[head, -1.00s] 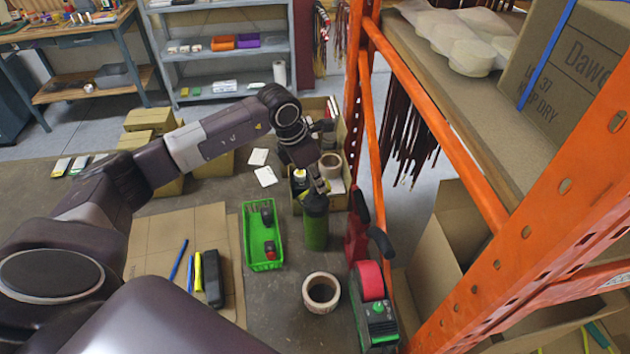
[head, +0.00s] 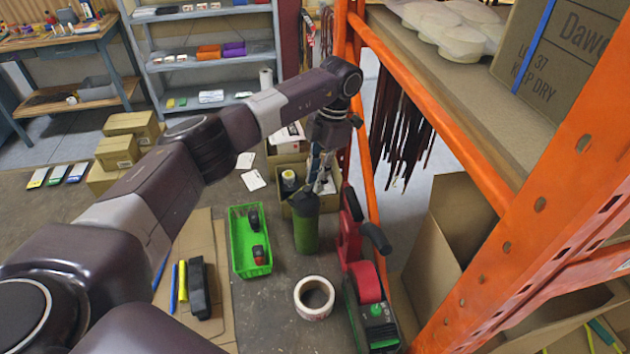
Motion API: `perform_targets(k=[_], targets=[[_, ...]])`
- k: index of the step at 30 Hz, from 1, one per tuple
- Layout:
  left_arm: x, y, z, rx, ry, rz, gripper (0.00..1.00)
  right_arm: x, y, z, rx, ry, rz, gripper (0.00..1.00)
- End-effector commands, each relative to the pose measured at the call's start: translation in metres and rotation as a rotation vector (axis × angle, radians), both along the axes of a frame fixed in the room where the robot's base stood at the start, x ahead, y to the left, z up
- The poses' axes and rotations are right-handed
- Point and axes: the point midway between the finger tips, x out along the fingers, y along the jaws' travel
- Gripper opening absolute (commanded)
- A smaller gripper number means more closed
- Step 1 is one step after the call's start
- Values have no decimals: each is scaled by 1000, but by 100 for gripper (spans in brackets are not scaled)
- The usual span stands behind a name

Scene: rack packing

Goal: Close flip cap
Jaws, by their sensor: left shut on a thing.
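A green bottle (head: 305,226) stands upright on the dark table in the middle of the head view. My left gripper (head: 316,186) points down at its top from behind and to the right. Its fingers are shut at the bottle's cap end. The cap is small and partly hidden by the fingers, so I cannot tell how far it is folded. My right gripper is not in view.
A green tray (head: 236,265) with small items stands left of the bottle. A tape roll (head: 299,304) and a red tape dispenser (head: 372,309) lie in front. A cardboard box (head: 274,196) stands behind. The orange rack (head: 453,136) borders the right.

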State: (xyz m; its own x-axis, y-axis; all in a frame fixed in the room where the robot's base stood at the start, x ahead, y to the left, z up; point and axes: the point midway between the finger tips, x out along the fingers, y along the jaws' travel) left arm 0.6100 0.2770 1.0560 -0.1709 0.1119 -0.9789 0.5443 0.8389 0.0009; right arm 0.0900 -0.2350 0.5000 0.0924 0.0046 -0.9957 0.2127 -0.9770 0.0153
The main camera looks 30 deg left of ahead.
Motion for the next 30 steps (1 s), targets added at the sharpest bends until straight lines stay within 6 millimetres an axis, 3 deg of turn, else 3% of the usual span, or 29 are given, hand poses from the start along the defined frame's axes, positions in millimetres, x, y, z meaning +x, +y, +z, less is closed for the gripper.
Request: perform_targets(k=[17, 18, 20, 30], targets=[[1, -1, -2, 11, 19, -1, 0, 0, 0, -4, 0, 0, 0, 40], [1, -1, -2, 11, 19, -1, 21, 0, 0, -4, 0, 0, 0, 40], [1, -1, -2, 11, 19, -1, 28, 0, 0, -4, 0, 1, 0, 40], [2, -1, 1, 11, 18, 0, 29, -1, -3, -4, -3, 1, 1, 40]])
